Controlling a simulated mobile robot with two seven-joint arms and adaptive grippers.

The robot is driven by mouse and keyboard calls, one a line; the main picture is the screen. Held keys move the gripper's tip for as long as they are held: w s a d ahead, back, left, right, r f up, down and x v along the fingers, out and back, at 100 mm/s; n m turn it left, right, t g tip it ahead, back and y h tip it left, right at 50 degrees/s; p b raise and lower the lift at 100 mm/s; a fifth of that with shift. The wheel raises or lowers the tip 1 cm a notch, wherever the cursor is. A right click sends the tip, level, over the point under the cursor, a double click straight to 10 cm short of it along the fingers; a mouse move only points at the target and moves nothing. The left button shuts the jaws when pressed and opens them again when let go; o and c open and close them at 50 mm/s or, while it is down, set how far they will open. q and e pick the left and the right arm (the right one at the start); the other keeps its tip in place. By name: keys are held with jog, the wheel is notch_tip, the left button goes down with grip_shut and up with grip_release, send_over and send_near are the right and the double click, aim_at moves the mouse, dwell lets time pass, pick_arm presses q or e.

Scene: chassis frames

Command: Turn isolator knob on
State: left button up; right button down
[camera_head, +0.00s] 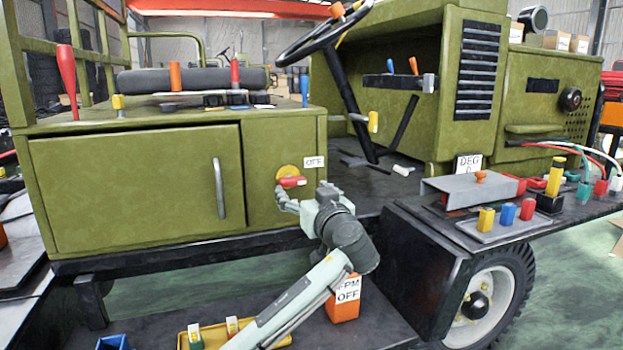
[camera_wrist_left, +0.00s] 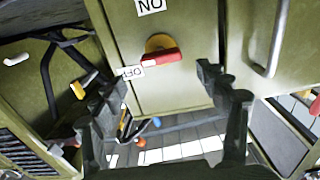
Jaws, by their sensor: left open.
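The isolator knob (camera_head: 292,182) is a red handle on a yellow disc, on the green cabinet front. An OFF label (camera_head: 314,162) is at its upper right. In the left wrist view the knob (camera_wrist_left: 166,57) lies crosswise, its white-tipped end close to the OFF label (camera_wrist_left: 132,72); an inverted ON label (camera_wrist_left: 150,5) shows at the top edge. My left gripper (camera_head: 284,198) is just below the knob in the head view. In the wrist view its open fingers (camera_wrist_left: 162,82) stand apart either side of the knob's line, with nothing between them. My right gripper is out of view.
A cabinet door with a handle (camera_head: 218,188) is left of the knob. A steering wheel (camera_head: 324,32) and dark floor are to the right. Below are an orange box (camera_head: 344,308) and a yellow tray (camera_head: 188,340). A grey tray (camera_head: 497,232) with colored pieces is at right.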

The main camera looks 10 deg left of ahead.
aim_at(294, 181)
pick_arm(q)
jog(key=x, duration=0.7)
jog(key=shift+s+a+r+p, duration=0.1)
jog(key=shift+s+p, duration=0.05)
jog(key=shift+p, duration=0.25)
jog(key=shift+w+a, duration=0.2)
jog(key=shift+w, duration=0.15)
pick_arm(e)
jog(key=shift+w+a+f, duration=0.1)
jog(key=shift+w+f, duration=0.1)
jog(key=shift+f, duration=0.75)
pick_arm(q)
jog(key=shift+c, duration=0.2)
jog(key=c, duration=1.1)
